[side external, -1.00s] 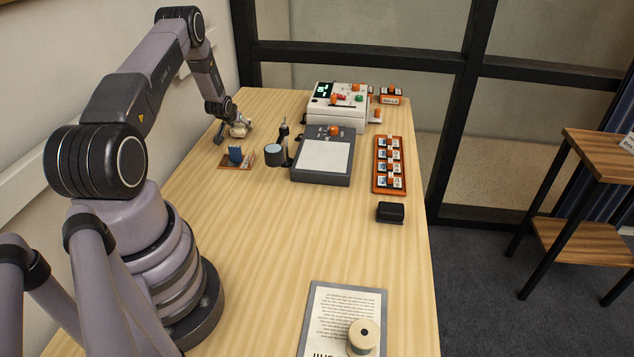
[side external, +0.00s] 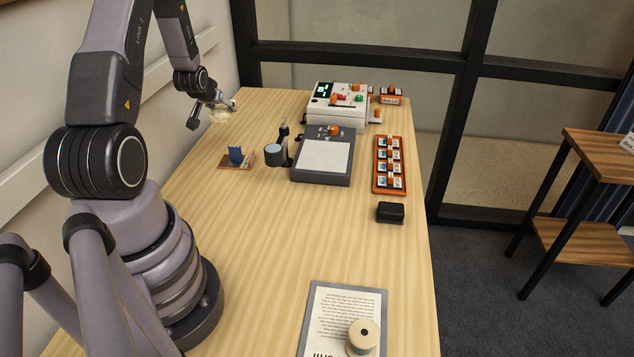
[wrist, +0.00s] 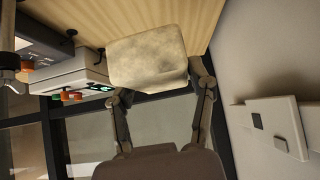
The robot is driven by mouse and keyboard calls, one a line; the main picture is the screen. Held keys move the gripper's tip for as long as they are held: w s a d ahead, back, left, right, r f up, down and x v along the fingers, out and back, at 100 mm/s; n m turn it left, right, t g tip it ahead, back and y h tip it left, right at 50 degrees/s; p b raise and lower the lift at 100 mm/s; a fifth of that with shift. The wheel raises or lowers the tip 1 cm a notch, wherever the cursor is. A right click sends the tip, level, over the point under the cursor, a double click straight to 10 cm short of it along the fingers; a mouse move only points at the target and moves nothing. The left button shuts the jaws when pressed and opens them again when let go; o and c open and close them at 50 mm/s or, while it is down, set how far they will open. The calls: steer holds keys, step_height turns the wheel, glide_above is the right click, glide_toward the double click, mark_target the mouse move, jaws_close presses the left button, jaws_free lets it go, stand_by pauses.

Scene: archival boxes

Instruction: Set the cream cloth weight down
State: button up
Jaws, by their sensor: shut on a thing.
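The cream cloth weight (side external: 221,114) is a small pale, mottled block at the far left of the table in the side external view. It fills the upper middle of the wrist view (wrist: 150,56). My gripper (side external: 212,113) is shut on it, with one finger on each side in the wrist view (wrist: 162,92). The weight is up off the table and tilted, near the table's left edge. The contact of the fingertips is partly hidden by the weight.
A brown stand with a blue piece (side external: 236,155), a dark scale-like unit (side external: 322,177) and a white control box (side external: 338,121) stand nearby. An orange rack (side external: 389,165) lies to the right. The near-middle table is clear. A wall runs along the left.

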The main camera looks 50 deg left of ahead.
step_height(320, 180, up, 4)
steer(key=w+d+m+t+h, duration=0.2)
steer(key=w+d+m+h, duration=0.3)
steer(key=d, duration=0.4)
steer(key=m+g+h, duration=0.2)
steer(key=m+h, duration=0.6)
steer(key=m, duration=0.6)
glide_above(299, 219)
steer(key=s+a, duration=0.1)
steer(key=s, duration=0.1)
steer(key=shift+n, duration=0.3)
steer(key=f, duration=1.7)
steer(key=shift+a+f, duration=0.15)
steer(key=shift+a, duration=0.2)
steer(key=shift+f, duration=0.2)
steer(key=shift+f, duration=0.1)
steer(key=o, duration=1.2)
steer(key=shift+f, duration=0.1)
steer(key=shift+o, duration=0.2)
